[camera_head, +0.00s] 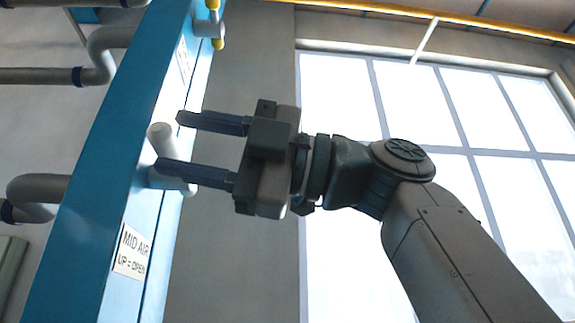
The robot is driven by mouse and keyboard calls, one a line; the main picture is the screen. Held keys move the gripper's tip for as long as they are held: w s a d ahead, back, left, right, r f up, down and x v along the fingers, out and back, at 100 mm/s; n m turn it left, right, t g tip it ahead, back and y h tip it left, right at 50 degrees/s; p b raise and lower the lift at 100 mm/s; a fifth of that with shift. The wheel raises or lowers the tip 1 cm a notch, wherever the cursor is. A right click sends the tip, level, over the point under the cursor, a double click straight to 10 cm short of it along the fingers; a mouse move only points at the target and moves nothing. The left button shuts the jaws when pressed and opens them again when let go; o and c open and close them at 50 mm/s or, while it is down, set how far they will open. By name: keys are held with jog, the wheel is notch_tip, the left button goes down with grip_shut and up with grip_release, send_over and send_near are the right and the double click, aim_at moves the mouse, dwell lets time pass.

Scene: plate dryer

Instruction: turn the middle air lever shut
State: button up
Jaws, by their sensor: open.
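The middle air lever (160,140) is a pale grey bar on a round hub, on the blue dryer frame. Its bar points up in the picture from the hub. A label (132,252) below it reads "MID AIR, UP = OPEN". My gripper (169,142) is open, coming from the right with its two dark fingers pointing left. The upper fingertip is up and right of the bar's rounded end. The lower finger crosses in front of the lever near its hub and hides part of it. I cannot tell whether either finger touches it.
The blue and white dryer frame (85,225) runs up the left side. Another fitting with yellow parts (217,42) sticks out higher up. Grey pipes (40,190) bend at the far left. A grey wall and a large window (340,110) lie behind my arm.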

jog(key=b+v, duration=0.1)
jog(key=v, duration=0.9)
jog(key=shift+w+d, duration=0.1)
dwell(0.6)
jog(key=w+a+f+m+t+h+p, duration=0.1)
jog(key=w+f+m+t+h+p, duration=0.3)
jog(key=w+m, duration=0.6)
jog(key=w+a+f+m+t+h+p, duration=0.1)
jog(key=w+a+f+m+t+p, duration=0.15)
jog(key=w+m+t, duration=0.5)
jog(key=w+d+f+m+h+p, duration=0.3)
jog(key=w+f+m+h, duration=0.15)
jog(key=f+m, duration=0.4)
jog(key=s+d+f+m+g+h+p, duration=0.1)
jog(key=d+f+m+h+p, duration=0.25)
jog(key=f, duration=0.55)
jog(key=s+d+f+m+g+h+p, duration=0.2)
jog(key=d+f+m, duration=0.25)
jog(key=f, duration=0.45)
jog(key=s+d+f+m+g+h+p, duration=0.1)
jog(key=s+d+f+m+h+p, duration=0.1)
jog(key=s+d+f, duration=0.2)
jog(key=s+d+f+m+g+h+p, duration=0.1)
jog(key=s+d+f+m+h+p, duration=0.1)
jog(key=s+d+f, duration=0.3)
jog(key=s+f, duration=0.4)
jog(key=f, duration=0.3)
jog(key=shift+f+g+h, duration=0.3)
jog(key=shift+f+g, duration=0.05)
jog(key=shift+f, duration=0.05)
